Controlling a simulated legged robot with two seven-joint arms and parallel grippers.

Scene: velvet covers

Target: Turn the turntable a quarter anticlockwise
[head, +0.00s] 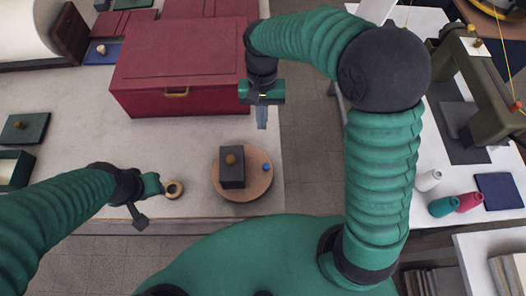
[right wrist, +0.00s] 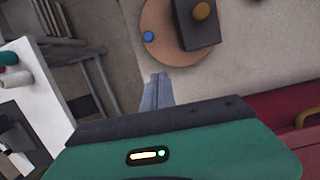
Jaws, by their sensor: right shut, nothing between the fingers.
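The turntable (head: 256,186) is a round wooden disc near the front right edge of the pale table. A dark box (head: 231,176) with a gold knob (head: 231,160) stands on its left part. A small blue peg (head: 266,167) sits near its right rim. My right gripper (head: 262,118) is shut and empty, above and behind the disc, apart from it. The right wrist view shows the shut fingers (right wrist: 157,92) near the disc (right wrist: 165,50) and the blue peg (right wrist: 148,37). My left gripper (head: 146,200) is at the front edge left of the disc; its finger opening is unclear.
A wooden ring (head: 174,190) lies between my left gripper and the disc. A large red chest (head: 180,65) stands behind. Tiled floor (head: 307,130) separates this table from the white one (head: 440,150) with spools and a machine.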

